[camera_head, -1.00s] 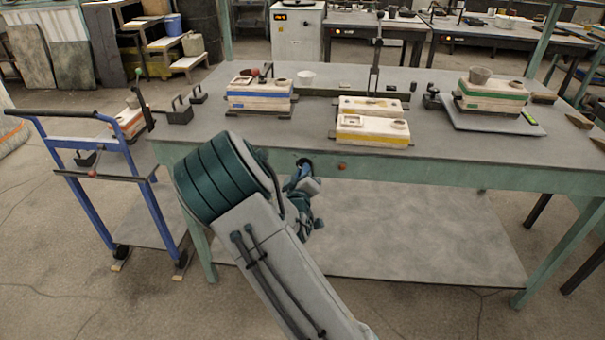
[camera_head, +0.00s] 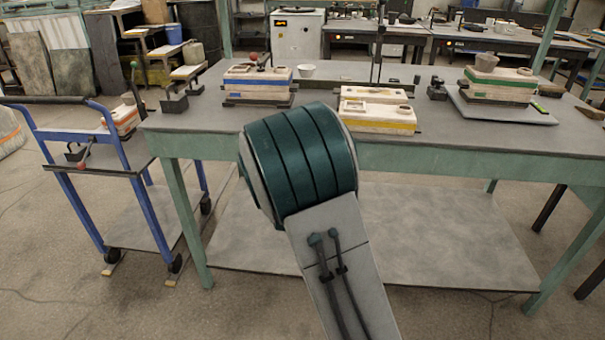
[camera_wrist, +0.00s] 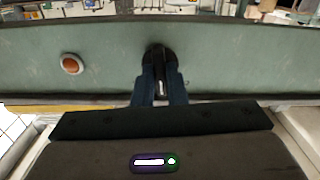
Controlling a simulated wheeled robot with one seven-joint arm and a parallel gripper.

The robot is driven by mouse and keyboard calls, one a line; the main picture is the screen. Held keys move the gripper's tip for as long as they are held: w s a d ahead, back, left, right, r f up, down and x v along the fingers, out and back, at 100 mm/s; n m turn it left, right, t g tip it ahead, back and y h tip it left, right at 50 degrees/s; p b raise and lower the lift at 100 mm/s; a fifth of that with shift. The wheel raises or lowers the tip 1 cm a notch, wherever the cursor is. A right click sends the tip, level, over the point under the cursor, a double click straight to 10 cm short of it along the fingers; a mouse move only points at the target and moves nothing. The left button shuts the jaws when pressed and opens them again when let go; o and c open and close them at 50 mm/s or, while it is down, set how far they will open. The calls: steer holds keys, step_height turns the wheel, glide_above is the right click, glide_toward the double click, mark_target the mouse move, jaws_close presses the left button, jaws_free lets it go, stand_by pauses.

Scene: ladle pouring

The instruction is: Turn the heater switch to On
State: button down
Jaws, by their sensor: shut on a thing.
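The heater switch (camera_wrist: 158,54) is a black rounded knob on the green front apron of the table in the wrist view. My gripper (camera_wrist: 160,80) reaches it with two dark blue fingers, which are closed around its lower part. A small white mark shows between the fingers, and the fingertips partly cover the knob. I cannot read any On or Off marking. An orange round lamp or button (camera_wrist: 71,64) sits on the same apron to the left of the knob. In the head view my own arm hides the switch and the gripper.
The table (camera_head: 420,157) carries moulds with a blue stripe (camera_head: 257,86), a yellow stripe (camera_head: 378,118) and a green stripe (camera_head: 497,84). A blue-framed trolley (camera_head: 128,189) stands at the left. The floor in front of the table is open.

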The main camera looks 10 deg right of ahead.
steer(key=m+b, duration=0.9)
steer(key=b, duration=0.2)
steer(key=shift+f+m, duration=0.15)
steer(key=shift+m, duration=0.25)
steer(key=shift+b, duration=0.35)
steer(key=shift+a, duration=0.1)
steer(key=c, duration=1.5)
jaws_free()
steer(key=shift+o, duration=0.2)
steer(key=p+v, duration=0.3)
steer(key=v, duration=1.1)
steer(key=shift+w, duration=0.1)
